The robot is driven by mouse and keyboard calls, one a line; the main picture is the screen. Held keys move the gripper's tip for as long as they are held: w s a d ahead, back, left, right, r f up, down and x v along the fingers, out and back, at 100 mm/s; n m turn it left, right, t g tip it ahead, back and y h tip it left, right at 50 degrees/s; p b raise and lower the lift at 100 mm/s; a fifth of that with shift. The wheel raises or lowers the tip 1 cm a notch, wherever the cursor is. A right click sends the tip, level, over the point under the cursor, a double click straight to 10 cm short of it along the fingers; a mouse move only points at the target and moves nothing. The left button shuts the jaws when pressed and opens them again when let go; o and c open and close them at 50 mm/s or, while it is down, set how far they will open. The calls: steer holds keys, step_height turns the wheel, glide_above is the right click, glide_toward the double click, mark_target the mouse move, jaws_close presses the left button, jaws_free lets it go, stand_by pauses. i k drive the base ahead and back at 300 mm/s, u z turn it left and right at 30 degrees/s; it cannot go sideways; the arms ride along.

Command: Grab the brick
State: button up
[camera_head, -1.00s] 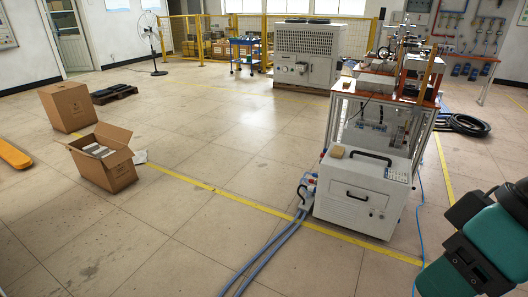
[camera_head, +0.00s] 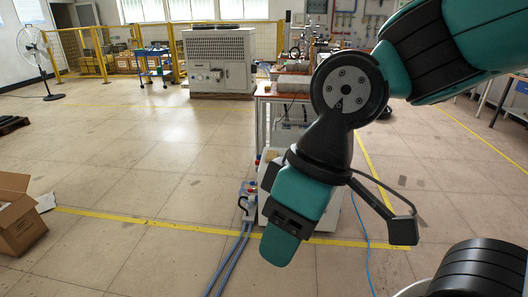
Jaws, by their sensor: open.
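My gripper (camera_head: 284,234) is at the lower end of my teal and black arm, pointing down in front of the white machine (camera_head: 270,205). It is seen from the side, so the gap between its fingers is hard to make out. It holds nothing that I can see. A small tan patch, which looks like the brick (camera_head: 272,155), shows on the machine's front ledge, just left of my arm. The arm hides most of the ledge and the machine's front. The gripper appears nearer to the camera than the brick and apart from it.
Blue hoses (camera_head: 232,262) run over the floor from a connector block (camera_head: 247,200) at the machine's left. An open cardboard box (camera_head: 18,225) stands at the left edge. A large grey unit (camera_head: 219,62) and a blue cart (camera_head: 154,65) stand behind. The floor at centre left is clear.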

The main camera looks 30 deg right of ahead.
mark_target(272, 155)
steer(key=i, duration=3.45)
steer(key=z, duration=1.35)
steer(key=i, duration=0.2)
steer(key=z, duration=0.35)
